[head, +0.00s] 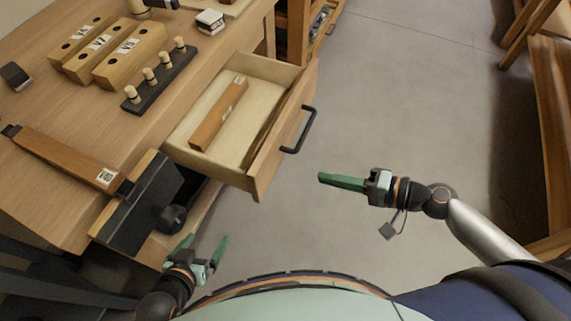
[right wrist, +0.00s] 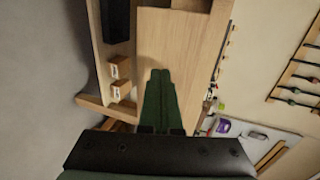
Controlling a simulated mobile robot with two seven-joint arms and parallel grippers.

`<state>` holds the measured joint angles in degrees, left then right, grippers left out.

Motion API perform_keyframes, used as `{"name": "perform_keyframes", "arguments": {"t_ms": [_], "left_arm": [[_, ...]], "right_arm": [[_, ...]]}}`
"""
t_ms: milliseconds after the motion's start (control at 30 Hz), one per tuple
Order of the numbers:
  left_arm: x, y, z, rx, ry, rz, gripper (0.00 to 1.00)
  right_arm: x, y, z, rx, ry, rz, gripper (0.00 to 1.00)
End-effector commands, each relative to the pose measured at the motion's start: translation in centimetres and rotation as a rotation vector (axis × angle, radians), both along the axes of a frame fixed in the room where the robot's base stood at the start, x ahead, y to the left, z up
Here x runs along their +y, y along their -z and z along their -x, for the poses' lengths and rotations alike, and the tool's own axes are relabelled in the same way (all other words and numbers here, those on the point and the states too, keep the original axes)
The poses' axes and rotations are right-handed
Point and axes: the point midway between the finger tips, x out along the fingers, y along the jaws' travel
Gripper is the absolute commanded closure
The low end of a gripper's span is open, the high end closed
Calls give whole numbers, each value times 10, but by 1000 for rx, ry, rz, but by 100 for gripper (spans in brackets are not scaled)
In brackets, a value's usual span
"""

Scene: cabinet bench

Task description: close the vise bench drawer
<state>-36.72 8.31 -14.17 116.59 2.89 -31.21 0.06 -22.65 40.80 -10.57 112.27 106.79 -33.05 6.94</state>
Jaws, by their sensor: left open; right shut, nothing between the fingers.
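The bench drawer (head: 256,165) is pulled out from the wooden bench (head: 60,190), with a black bar handle (head: 301,130) on its front. A brown wooden block (head: 218,115) lies inside it. The black vise (head: 145,205) with its round knob is at the bench's near corner, left of the drawer. My right gripper (head: 321,177) is shut and empty, right of and below the handle in the picture, apart from it. Its green fingers also show in the right wrist view (right wrist: 160,75). My left gripper (head: 206,240) is open and empty, near the vise knob.
On the bench top are numbered wooden blocks (head: 130,58), a dark rack with pegs (head: 160,77) and a long wooden bar (head: 65,158). Wooden furniture (head: 555,110) stands at the right edge. Clear floor (head: 420,100) lies right of the drawer.

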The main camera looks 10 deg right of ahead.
Motion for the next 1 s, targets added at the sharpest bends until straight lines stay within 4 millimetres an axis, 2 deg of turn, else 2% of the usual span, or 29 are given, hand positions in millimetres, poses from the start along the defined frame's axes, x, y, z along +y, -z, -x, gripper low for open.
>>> {"name": "perform_keyframes", "arguments": {"t_ms": [367, 500, 700, 1000], "left_arm": [[-1, -7, 0, 1, 1, 2, 6], [-1, -12, 1, 6, 0, 2, 6], [-2, -13, 1, 8, 2, 3, 6], [-3, -15, -3, -1, 2, 5, 6]], "right_arm": [[57, 19, -38, -2, 0, -2, 100], [73, 18, -49, -1, -1, 0, 100], [85, 19, -57, 0, 1, 0, 100], [86, 20, -58, 1, 0, 1, 100]]}}
